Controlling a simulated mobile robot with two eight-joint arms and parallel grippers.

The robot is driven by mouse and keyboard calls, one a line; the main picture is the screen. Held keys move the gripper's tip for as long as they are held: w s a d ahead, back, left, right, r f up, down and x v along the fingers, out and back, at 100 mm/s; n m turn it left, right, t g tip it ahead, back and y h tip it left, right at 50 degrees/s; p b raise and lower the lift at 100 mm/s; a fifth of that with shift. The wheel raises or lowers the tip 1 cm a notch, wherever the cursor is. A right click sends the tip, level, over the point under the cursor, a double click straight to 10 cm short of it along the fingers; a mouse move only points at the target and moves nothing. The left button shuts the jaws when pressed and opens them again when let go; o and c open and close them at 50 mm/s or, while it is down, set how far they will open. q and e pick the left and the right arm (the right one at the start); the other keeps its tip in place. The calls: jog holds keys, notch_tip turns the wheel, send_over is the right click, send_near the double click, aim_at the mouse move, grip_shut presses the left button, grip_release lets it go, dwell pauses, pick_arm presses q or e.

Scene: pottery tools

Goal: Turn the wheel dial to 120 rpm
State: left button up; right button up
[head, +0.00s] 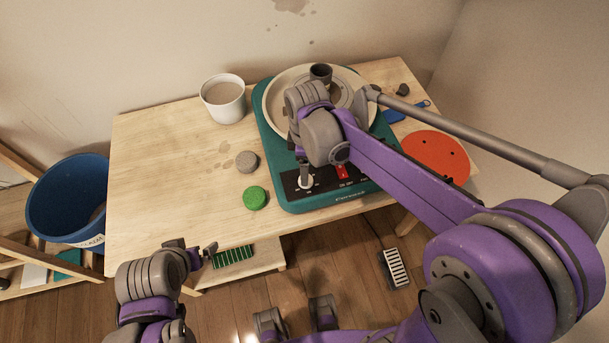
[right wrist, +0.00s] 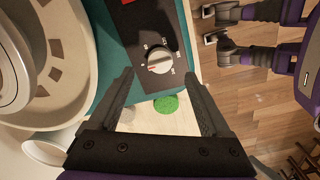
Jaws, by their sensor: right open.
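The wheel dial (right wrist: 160,60) is a round white knob with a red mark on its left side in the right wrist view. Small white numbers ring it on a black panel (right wrist: 136,22), too small to read surely. In the head view the dial (head: 305,182) is partly covered by my right gripper (head: 304,168). The right gripper (right wrist: 159,75) is open and points at the dial, which appears between and just beyond its fingertips. I cannot tell whether they touch. The teal pottery wheel (head: 275,160) stands on the table. My left gripper (head: 193,250) hangs off the table's front edge, its opening unclear.
A red switch (head: 342,171) is right of the dial. An orange disc (head: 435,157) lies right. The table's left part (head: 160,180) is clear.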

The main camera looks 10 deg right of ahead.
notch_tip(320, 180, down, 5)
jog(key=shift+f, duration=0.2)
grip_shut()
dwell(0.5)
